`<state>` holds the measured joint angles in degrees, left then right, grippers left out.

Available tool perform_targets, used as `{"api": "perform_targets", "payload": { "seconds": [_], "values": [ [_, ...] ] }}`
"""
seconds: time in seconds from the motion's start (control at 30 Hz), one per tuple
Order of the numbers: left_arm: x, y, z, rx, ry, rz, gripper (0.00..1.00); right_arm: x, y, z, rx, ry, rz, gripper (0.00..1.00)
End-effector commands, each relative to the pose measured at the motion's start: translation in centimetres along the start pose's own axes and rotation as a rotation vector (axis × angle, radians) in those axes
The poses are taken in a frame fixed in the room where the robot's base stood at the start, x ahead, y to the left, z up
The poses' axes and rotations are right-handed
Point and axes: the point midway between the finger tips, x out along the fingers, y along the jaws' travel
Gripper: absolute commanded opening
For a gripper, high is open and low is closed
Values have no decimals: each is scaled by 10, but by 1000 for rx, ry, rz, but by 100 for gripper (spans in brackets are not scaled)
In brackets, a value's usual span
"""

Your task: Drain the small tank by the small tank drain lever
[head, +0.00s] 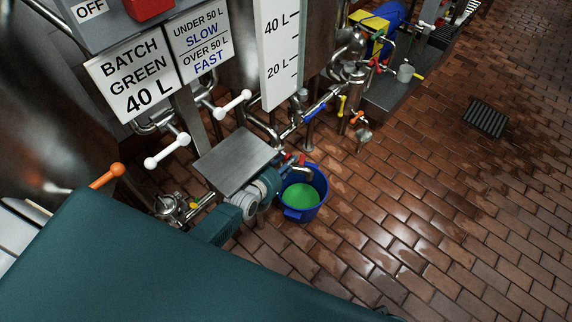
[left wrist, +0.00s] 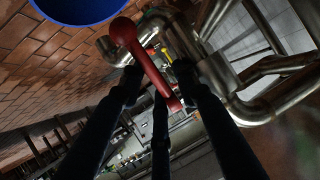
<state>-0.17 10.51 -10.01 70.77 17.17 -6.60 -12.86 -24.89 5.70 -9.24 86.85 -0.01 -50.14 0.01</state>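A red lever (left wrist: 148,62) with a round end sits on metal pipework in the left wrist view. No label on it is readable. In the head view a bit of red (head: 301,159) shows by the spout above the blue bucket (head: 304,212), which holds green liquid (head: 299,195). My left gripper (left wrist: 158,72) is at the red lever, its dark fingers spread on either side with gaps. I cannot tell whether they touch it. In the head view my left gripper (head: 283,170) is small and its fingertips are mostly hidden. My right gripper is in neither view.
A metal plate (head: 234,160) is just left of my left gripper. The brick floor (head: 420,220) to the right is open, with a drain grate (head: 486,118).

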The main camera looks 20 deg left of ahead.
Motion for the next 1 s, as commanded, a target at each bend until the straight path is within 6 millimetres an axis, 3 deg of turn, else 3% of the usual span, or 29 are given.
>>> {"api": "perform_targets", "payload": {
  "seconds": [0.37,0.8,1.0],
  "values": [
    [-8,2,4,-1,-6,3,33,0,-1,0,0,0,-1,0],
    [-69,1,2,1,-3,2,33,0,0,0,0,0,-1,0],
    [-80,0,2,0,-4,1,33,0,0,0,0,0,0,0]
  ]
}}
